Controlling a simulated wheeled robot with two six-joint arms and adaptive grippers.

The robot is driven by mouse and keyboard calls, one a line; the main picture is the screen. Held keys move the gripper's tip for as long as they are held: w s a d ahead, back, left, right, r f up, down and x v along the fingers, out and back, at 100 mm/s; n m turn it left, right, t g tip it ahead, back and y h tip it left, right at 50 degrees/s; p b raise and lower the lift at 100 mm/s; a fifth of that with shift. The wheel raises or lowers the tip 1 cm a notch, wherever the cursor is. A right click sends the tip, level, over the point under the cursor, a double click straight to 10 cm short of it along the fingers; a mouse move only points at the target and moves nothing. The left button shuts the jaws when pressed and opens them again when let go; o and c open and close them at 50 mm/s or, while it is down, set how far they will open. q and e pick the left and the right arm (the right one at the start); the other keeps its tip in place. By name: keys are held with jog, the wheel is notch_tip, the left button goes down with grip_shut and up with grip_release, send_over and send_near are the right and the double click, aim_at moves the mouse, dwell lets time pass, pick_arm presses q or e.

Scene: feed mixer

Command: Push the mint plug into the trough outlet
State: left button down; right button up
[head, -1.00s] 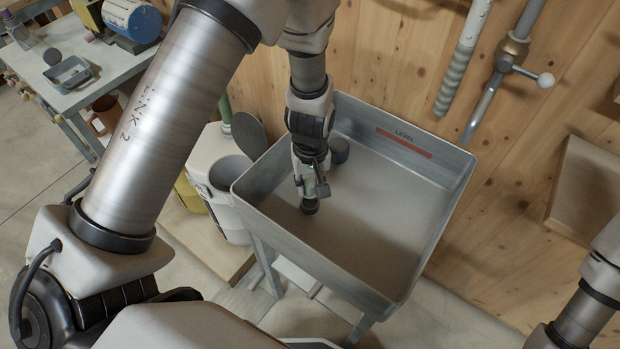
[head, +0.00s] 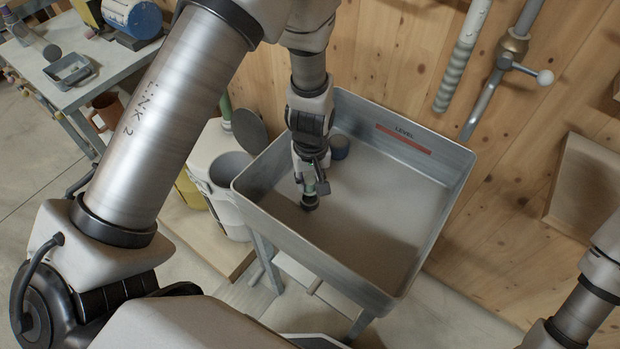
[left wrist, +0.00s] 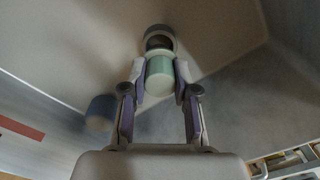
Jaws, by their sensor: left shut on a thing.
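The mint plug (left wrist: 159,78) is between the fingers of my left gripper (left wrist: 160,82), which is shut on it. In the left wrist view a dark round outlet with a grey rim (left wrist: 159,36) lies straight beyond the plug; I cannot tell whether the plug touches or enters it. In the head view my left gripper (head: 312,190) reaches down inside the grey metal trough (head: 445,215), above the dark outlet (head: 309,203) on its floor. The plug is mostly hidden there by the gripper. My right gripper is out of frame; only part of its arm shows at the lower right.
A dark blue-grey cylinder (head: 339,147) stands in the trough's back left corner and shows in the left wrist view (left wrist: 100,112). A red LEVEL strip (head: 403,139) marks the back wall. A grey bucket (head: 232,170) stands left of the trough. The trough floor at right is clear.

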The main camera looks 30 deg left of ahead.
aim_at(310, 190)
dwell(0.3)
pick_arm(q)
jog(key=shift+p, duration=0.3)
dwell(0.7)
jog(key=shift+f+b, duration=0.8)
jog(key=shift+f, duration=1.05)
jog(key=c, duration=0.8)
grip_release()
jog(key=shift+r, duration=0.1)
notch_tip(310, 190, up, 12)
jog(key=shift+d+f, duration=0.1)
